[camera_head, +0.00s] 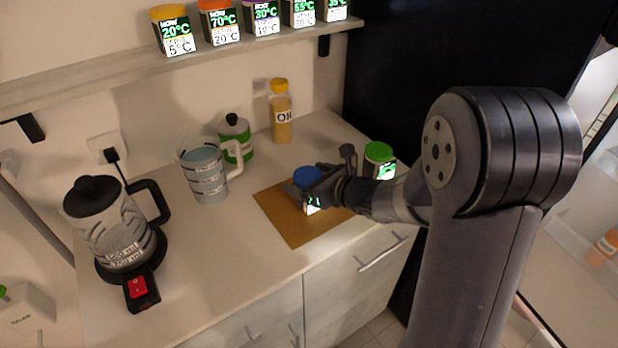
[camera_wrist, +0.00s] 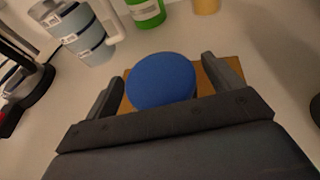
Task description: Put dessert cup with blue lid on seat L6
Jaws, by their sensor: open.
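The dessert cup with the blue lid (camera_head: 308,177) stands on a brown board on the counter. In the wrist view its round blue lid (camera_wrist: 161,80) lies between the two fingers of my gripper (camera_wrist: 165,88). The fingers are apart, with a gap visible on each side of the lid. In the head view my gripper (camera_head: 318,186) reaches in from the right at the cup and hides part of it. Several labelled containers stand in a row on the wall shelf (camera_head: 110,78). I cannot make out any seat marked L6.
The brown board (camera_head: 285,222) lies under the cup. A green-lidded cup (camera_head: 379,155) stands just right, behind my wrist. A measuring jug (camera_head: 205,175), a green-white container (camera_head: 235,137), an oil bottle (camera_head: 281,112) and a kettle (camera_head: 112,225) stand left and behind. The front counter is clear.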

